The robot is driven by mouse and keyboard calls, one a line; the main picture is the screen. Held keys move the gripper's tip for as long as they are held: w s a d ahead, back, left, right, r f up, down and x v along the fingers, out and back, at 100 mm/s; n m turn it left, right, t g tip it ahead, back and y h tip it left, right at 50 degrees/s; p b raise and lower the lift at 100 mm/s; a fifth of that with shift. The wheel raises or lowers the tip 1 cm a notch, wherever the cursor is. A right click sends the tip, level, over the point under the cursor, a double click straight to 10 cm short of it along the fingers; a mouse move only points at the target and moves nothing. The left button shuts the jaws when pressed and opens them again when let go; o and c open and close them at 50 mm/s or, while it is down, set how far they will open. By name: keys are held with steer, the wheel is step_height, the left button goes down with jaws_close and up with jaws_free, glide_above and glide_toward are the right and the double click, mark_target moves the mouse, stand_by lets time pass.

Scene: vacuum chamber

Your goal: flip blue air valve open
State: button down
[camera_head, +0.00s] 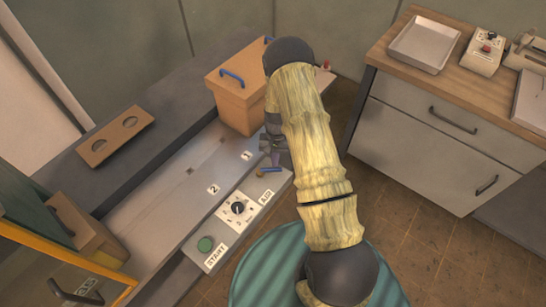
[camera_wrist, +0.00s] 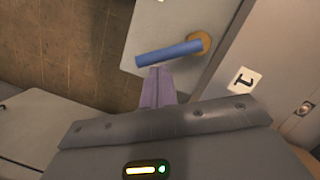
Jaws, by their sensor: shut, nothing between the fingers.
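The blue air valve is a blue bar handle on a round brass base, on the light control panel. In the wrist view the handle (camera_wrist: 168,53) points left from the brass base. In the head view the valve handle (camera_head: 270,170) lies at the panel's far end, just below my gripper (camera_head: 274,157). My gripper also shows in the wrist view (camera_wrist: 158,70). Its purple fingers are shut and empty, with tips at the near edge of the handle. I cannot tell if they touch it. My arm hides part of the area behind it.
The panel (camera_head: 222,222) also has a black dial (camera_head: 238,208) and a green START button (camera_head: 205,244). A wooden box (camera_head: 237,95) with a blue handle stands beyond it. A drawer cabinet (camera_head: 440,135) with a tray (camera_head: 424,44) stands right. Brown floor lies between.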

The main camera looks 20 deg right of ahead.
mark_target(276, 178)
steer(key=s+m, duration=0.1)
steer(key=m, duration=0.1)
steer(key=s+m, duration=0.1)
steer(key=shift+m+y, duration=0.4)
steer(key=shift+s+a+m+t+y, duration=0.15)
steer(key=shift+s+a+m+t, duration=0.2)
steer(key=shift+m, duration=0.5)
steer(key=shift+s+a+m+t+y, duration=0.15)
steer(key=shift+s+m, duration=0.3)
steer(key=shift+m, duration=0.4)
steer(key=shift+d, duration=0.1)
steer(key=p+v, duration=1.3)
steer(key=v, duration=0.7)
steer(key=shift+w, duration=0.2)
